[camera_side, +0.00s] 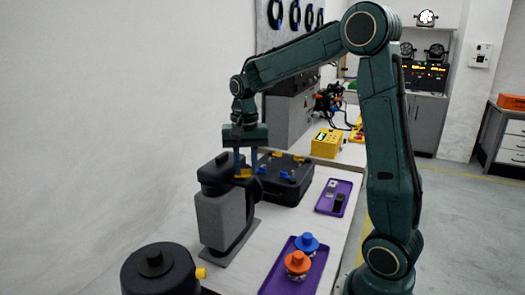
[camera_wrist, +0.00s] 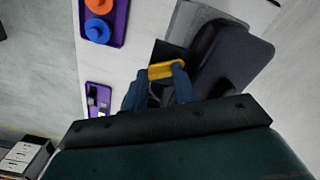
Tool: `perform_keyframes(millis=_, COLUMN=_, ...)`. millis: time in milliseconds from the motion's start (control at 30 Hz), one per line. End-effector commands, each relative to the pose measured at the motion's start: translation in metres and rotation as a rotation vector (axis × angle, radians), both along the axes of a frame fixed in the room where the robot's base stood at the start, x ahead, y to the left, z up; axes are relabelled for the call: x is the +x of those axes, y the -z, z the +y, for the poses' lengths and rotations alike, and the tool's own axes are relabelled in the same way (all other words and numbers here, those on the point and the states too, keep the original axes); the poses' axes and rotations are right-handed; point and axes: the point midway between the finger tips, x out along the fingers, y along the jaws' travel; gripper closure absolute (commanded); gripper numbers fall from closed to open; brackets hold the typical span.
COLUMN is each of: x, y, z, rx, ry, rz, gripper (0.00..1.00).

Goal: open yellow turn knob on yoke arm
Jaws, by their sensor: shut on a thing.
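The yellow turn knob (camera_side: 243,173) sits at the upper side of a grey and black par can (camera_side: 225,215) on the bench. In the wrist view the knob (camera_wrist: 166,69) is a short yellow bar between my two blue fingertips. My gripper (camera_side: 244,168) points down over the par can, and its fingers (camera_wrist: 158,86) are shut on the knob. The yoke arm is mostly hidden behind the gripper and the par can body, which also shows in the wrist view (camera_wrist: 232,55).
An open black case (camera_side: 287,178) with blue and yellow parts stands close behind the par can. A purple tray (camera_side: 272,284) holds an orange and a blue knob-like piece. Another purple tray (camera_side: 325,207) lies farther back. A black round fixture (camera_side: 160,275) stands in front.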

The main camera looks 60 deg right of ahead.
Motion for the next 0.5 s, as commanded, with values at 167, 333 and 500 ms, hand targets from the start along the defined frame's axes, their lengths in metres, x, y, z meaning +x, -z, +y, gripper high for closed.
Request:
perform_keyframes(millis=167, x=-0.0001, y=-0.0011, z=0.0004, rx=0.001, ry=-0.169, rz=-0.001, gripper=0.96)
perform_keyframes(millis=333, x=-0.0002, y=-0.0012, z=0.0005, rx=0.001, ry=-0.331, rz=-0.001, gripper=0.96)
perform_keyframes(millis=500, x=-0.0002, y=-0.0013, z=0.0005, rx=0.001, ry=-0.493, rz=-0.001, gripper=0.96)
